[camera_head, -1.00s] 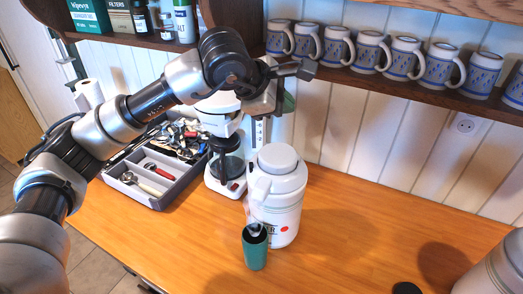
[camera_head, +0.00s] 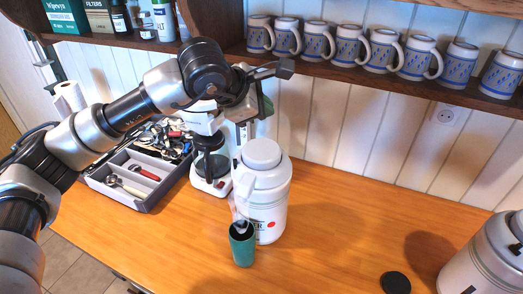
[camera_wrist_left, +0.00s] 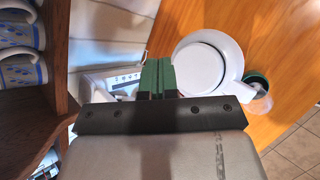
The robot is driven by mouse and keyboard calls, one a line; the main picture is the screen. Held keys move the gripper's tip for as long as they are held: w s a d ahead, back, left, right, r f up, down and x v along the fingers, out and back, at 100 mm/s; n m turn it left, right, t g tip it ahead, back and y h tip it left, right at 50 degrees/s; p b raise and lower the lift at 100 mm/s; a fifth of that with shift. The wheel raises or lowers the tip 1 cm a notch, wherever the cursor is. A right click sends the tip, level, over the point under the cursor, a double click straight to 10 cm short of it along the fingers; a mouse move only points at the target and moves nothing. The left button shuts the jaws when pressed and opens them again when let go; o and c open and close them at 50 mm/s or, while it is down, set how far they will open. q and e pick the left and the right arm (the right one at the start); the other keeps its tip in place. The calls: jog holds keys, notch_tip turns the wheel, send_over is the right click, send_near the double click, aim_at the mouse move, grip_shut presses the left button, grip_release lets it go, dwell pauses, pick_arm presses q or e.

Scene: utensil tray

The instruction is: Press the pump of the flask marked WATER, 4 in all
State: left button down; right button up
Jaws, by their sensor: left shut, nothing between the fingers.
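A white flask (camera_head: 268,205) stands on the wooden counter with its round pump top (camera_head: 262,153) raised. Its label is partly hidden; only the ending "ER" and a red dot show. A green cup (camera_head: 242,245) stands below its spout, with a pale translucent streak between them. My left gripper (camera_head: 267,106) is shut and empty, above the level of the pump top and apart from it. In the left wrist view its green fingertips (camera_wrist_left: 159,73) are together, beside the flask's round top (camera_wrist_left: 199,68). My right gripper is out of view.
A white coffee machine (camera_head: 210,170) stands left of the flask, beside a grey utensil tray (camera_head: 150,200). Several mugs (camera_head: 350,46) line the shelf above. A second pale container (camera_head: 485,262) and a black disc (camera_head: 395,283) are at right. The counter between is clear.

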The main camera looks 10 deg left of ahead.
pick_arm(q)
jog(key=b, duration=0.3)
send_over(274, 144)
jog(key=s+a, duration=0.2)
jog(key=s, duration=0.1)
notch_tip(274, 144, down, 6)
jog(key=shift+w+r, duration=0.1)
jog(key=shift+r, duration=0.1)
jog(key=shift+f+b, duration=0.5)
jog(key=shift+b, duration=0.15)
dwell(0.6)
jog(key=shift+f+b, duration=0.35)
jog(key=shift+b, duration=0.35)
